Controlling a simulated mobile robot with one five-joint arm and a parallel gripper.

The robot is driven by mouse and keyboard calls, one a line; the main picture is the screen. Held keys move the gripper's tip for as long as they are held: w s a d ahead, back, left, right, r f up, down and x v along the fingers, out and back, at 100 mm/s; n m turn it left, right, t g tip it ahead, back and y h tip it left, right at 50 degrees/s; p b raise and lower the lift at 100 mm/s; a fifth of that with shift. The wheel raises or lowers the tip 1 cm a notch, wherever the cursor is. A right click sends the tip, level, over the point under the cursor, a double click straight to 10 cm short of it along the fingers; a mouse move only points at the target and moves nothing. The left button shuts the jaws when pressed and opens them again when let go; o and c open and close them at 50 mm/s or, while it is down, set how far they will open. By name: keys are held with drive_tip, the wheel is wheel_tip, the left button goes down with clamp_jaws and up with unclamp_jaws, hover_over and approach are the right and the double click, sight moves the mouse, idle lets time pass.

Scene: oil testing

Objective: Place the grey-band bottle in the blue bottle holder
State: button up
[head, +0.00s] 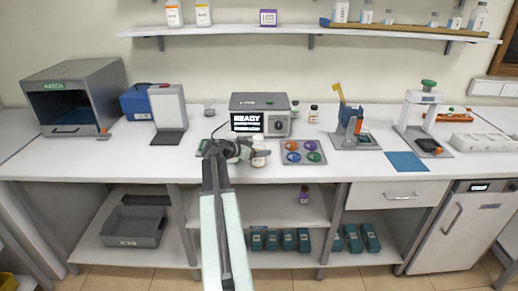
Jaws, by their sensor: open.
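My gripper (243,150) is open at the front of the bench, in front of the grey box with the READY screen. A small white-bodied bottle (259,160) stands at the gripper's right side, partly hidden by it. I cannot tell whether the jaws are around it or beside it, and its band colour is unclear. A grey tray (303,163) to the right carries several coloured round holders, among them a blue one (310,145). They look empty. Two more small bottles stand behind the tray, one dark-topped (313,114) and one greenish (295,109); their bands are too small to read.
The READY box (262,103) stands close behind my gripper. A blue stand with a yellow tool (351,120) is right of the tray. A blue mat (406,161) lies farther right. A purple-banded bottle (304,195) stands on the lower shelf. The bench's front left is clear.

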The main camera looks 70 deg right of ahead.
drive_tip(key=p+v, duration=0.4)
drive_tip(key=v, duration=0.7)
drive_tip(key=shift+w+a, duration=0.1)
drive_tip(key=shift+w, duration=0.05)
